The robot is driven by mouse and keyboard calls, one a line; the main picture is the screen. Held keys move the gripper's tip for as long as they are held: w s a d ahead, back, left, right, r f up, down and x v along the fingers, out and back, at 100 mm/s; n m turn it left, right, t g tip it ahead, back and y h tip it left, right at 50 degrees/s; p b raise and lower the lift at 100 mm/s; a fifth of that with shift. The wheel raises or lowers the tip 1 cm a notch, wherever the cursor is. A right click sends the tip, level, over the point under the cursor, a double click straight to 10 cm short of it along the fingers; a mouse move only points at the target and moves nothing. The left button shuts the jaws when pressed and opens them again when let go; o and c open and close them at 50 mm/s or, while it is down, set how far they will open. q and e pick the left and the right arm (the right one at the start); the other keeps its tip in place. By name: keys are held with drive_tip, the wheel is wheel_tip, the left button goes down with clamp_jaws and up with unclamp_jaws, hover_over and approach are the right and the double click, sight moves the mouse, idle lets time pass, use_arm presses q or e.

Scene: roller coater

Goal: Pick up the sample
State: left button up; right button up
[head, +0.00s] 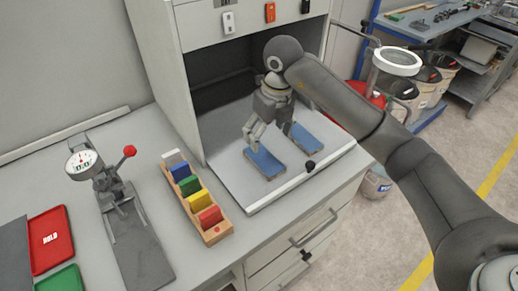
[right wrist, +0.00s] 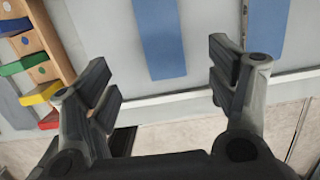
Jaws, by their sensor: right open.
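Two flat blue strips lie side by side on the white tray-like surface in the cabinet. I take these to be the samples; the pictures do not show which one is meant. The left blue strip (head: 264,163) and the right blue strip (head: 308,140) are apart. My right gripper (head: 267,134) points down above them, open and empty. In the right wrist view the left strip (right wrist: 158,38) shows in the gap between the open fingers (right wrist: 161,68). The right strip (right wrist: 268,28) lies beyond the right finger. My left gripper is not in view.
The cabinet's side wall (head: 178,110) stands left of the surface, with a panel of switches (head: 228,22) above. A wooden rack (head: 216,233) of coloured blocks, a dial gauge stand (head: 140,245) and red (head: 50,240) and green trays are to the left. A black knob (head: 310,166) is at the front edge.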

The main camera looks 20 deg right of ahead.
sight(264, 159)
drive_tip(key=f, duration=0.2)
drive_tip(key=f+p, duration=0.1)
drive_tip(key=f, duration=0.1)
drive_tip(key=shift+s+f, duration=0.2)
drive_tip(key=shift+f, duration=0.1)
drive_tip(key=shift+w+f+p, duration=0.2)
drive_tip(key=shift+f+p, duration=0.15)
drive_tip(key=f+p, duration=0.1)
drive_tip(key=f, duration=0.1)
drive_tip(key=w+f+p, duration=0.1)
drive_tip(key=f, duration=0.1)
drive_tip(key=shift+a, duration=0.2)
drive_tip(key=shift+f, duration=0.3)
drive_tip(key=shift+w+f, duration=0.1)
drive_tip(key=c, duration=1.1)
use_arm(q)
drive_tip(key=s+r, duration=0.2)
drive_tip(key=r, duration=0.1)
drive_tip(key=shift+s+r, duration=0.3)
use_arm(e)
drive_tip(key=shift+c, duration=0.2)
